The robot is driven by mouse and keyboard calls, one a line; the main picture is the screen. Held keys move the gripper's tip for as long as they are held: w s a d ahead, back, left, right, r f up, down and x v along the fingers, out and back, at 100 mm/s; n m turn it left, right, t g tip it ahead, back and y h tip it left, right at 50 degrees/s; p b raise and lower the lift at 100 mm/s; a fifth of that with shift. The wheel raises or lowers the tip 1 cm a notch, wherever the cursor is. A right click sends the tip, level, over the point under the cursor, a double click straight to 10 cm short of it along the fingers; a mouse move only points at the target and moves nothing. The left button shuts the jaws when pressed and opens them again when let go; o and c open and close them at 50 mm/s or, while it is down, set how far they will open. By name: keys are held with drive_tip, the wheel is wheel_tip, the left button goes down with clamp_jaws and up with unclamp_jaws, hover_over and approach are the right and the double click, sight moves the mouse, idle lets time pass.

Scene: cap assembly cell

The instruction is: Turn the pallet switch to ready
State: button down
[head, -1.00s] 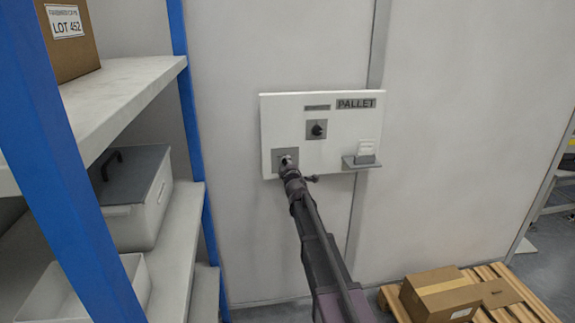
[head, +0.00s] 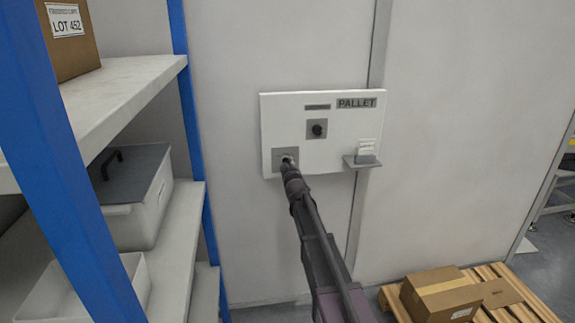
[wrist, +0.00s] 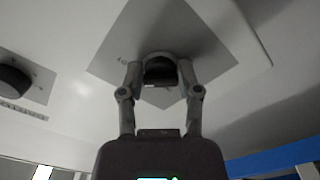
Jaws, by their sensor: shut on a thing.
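A white panel (head: 270,110) with a PALLET sign (head: 356,103) is on the wall. At its lower left, a switch on a grey plate (head: 278,155) is mostly hidden by my gripper (head: 288,163). In the wrist view, my gripper (wrist: 160,76) is shut on this dark switch knob (wrist: 160,72), one finger on each side. The grey plate (wrist: 112,55) looks turned like a diamond there. Marks beside the knob are too small to read. A second dark knob (head: 317,129) sits higher on the panel and shows at the left of the wrist view (wrist: 12,80).
A small grey ledge (head: 362,163) holding a white item juts from the panel's lower right. A shelf rack with a blue post (head: 190,110) stands close on the left. A carton (head: 440,294) lies on a wooden pallet (head: 525,292) at lower right.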

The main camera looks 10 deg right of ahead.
drive_tip(key=shift+w, duration=0.1)
drive_tip(key=shift+c, duration=1.5)
unclamp_jaws()
drive_tip(key=shift+s, duration=0.2)
drive_tip(key=s, duration=1.1)
drive_tip(key=shift+s, duration=0.35)
